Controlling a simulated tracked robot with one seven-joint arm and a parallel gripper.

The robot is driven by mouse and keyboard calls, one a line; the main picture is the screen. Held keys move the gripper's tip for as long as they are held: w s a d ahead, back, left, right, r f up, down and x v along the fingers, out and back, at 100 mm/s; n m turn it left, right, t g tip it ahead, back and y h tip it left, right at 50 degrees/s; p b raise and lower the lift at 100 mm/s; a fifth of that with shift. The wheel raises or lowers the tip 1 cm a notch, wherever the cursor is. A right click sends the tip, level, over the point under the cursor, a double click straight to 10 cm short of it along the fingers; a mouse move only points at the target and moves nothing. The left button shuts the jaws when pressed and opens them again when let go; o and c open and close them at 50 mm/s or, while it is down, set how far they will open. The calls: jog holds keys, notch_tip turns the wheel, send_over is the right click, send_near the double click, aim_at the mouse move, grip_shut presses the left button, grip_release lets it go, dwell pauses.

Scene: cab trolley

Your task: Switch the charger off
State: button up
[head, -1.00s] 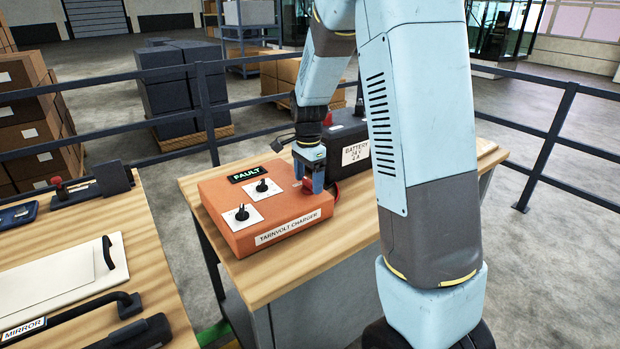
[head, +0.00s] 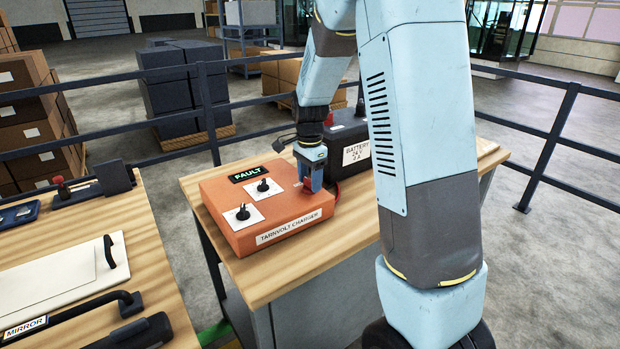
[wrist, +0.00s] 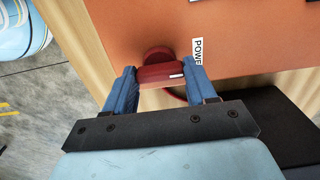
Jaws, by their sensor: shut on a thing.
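The orange charger (head: 262,225), labelled TARNVOLT CHARGER, lies on the wooden table. Its dark display (head: 250,174) reads FAULT in green. Two black knobs on white plates, one nearer (head: 242,212) and one farther (head: 262,186), sit on its top. In the wrist view a red switch handle (wrist: 160,75) stands at the charger's edge beside a POWER label (wrist: 197,50), partly cut by the finger. My gripper (wrist: 159,88) is shut on the red handle, one blue finger on each side. In the head view my gripper (head: 310,185) hides most of the handle.
A black battery box (head: 350,150), labelled BATTERY, stands behind the charger, close to my gripper. A second bench (head: 150,250) at the left holds a white panel (head: 65,275) and a bar labelled MIRROR. Dark railings (head: 205,100) run behind the table.

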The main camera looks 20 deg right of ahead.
jog(key=shift+w+n, duration=0.15)
jog(key=shift+n, duration=0.15)
jog(key=n, duration=0.3)
jog(key=shift+r+n, duration=0.1)
jog(key=shift+n, duration=0.2)
jog(key=n, duration=0.4)
jog(key=shift+n, duration=0.3)
jog(key=n, duration=0.4)
jog(key=shift+n, duration=2.5)
jog(key=o, duration=1)
jog(key=shift+o, duration=0.2)
